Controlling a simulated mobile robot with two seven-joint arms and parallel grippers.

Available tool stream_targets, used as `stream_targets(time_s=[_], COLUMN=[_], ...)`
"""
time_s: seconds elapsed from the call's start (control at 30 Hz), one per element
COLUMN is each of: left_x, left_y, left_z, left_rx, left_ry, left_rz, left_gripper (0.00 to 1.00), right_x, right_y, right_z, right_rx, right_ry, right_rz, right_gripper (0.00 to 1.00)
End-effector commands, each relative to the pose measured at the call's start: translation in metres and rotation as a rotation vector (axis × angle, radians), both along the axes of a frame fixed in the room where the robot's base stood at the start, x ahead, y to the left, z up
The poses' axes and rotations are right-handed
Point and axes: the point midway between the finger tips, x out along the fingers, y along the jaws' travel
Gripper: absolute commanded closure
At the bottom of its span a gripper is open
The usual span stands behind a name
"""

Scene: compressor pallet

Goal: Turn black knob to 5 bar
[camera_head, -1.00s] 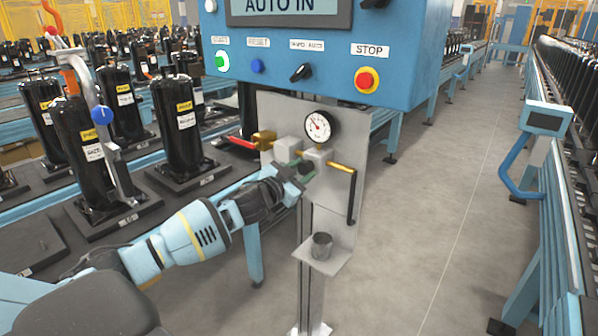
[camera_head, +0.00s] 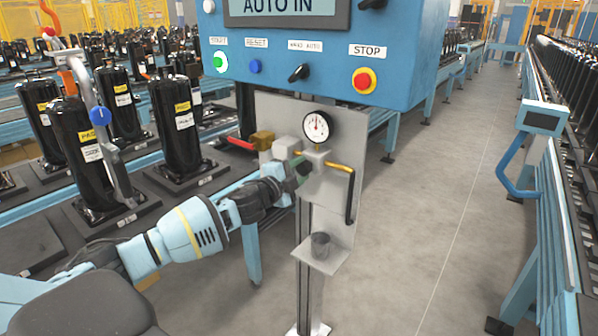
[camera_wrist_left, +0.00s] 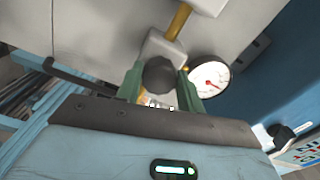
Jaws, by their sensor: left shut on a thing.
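The black knob (camera_wrist_left: 159,76) sits between the green fingers of my left gripper (camera_wrist_left: 159,88) in the left wrist view. The gripper is shut on it. In the head view my left gripper (camera_head: 300,172) reaches the regulator below the gauge, and the knob is mostly hidden. The round white pressure gauge (camera_head: 317,127) has a needle pointing about straight up; its numbers are too small to read. The gauge also shows in the left wrist view (camera_wrist_left: 208,80). My right gripper is not in view.
A blue control box (camera_head: 320,50) with buttons hangs above the gauge. A red-handled valve (camera_head: 240,143) is left of the regulator, and a brass pipe with a black hose (camera_head: 350,190) is right. A small grey cup (camera_head: 320,245) stands on a shelf below.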

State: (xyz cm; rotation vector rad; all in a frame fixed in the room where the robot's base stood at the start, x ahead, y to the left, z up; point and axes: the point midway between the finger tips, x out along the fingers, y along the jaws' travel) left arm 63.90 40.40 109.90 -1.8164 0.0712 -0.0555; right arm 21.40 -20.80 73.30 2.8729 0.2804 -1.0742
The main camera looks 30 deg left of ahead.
Motion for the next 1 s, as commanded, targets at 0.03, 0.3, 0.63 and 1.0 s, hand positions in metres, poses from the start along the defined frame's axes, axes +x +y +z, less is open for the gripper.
stream_targets(time_s=[0.03,0.3,0.63,1.0], left_x=[0.0,0.0,0.0,0.0], left_y=[0.0001,-0.0002,-0.0001,-0.0002], left_z=[0.0009,0.0005,0.0005,0.0005], left_rx=[0.029,0.14,0.174,0.172], left_ry=[-0.003,-0.011,-0.014,-0.014], left_rz=[0.0,0.0,0.0,0.0], left_gripper=[0.85,0.85,0.85,0.49], right_x=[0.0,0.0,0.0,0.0], right_y=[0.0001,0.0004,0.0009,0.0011], right_z=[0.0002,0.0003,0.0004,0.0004], right_rx=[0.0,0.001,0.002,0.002], right_ry=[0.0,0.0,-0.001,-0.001], right_rz=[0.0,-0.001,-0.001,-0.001], right_gripper=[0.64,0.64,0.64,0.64])
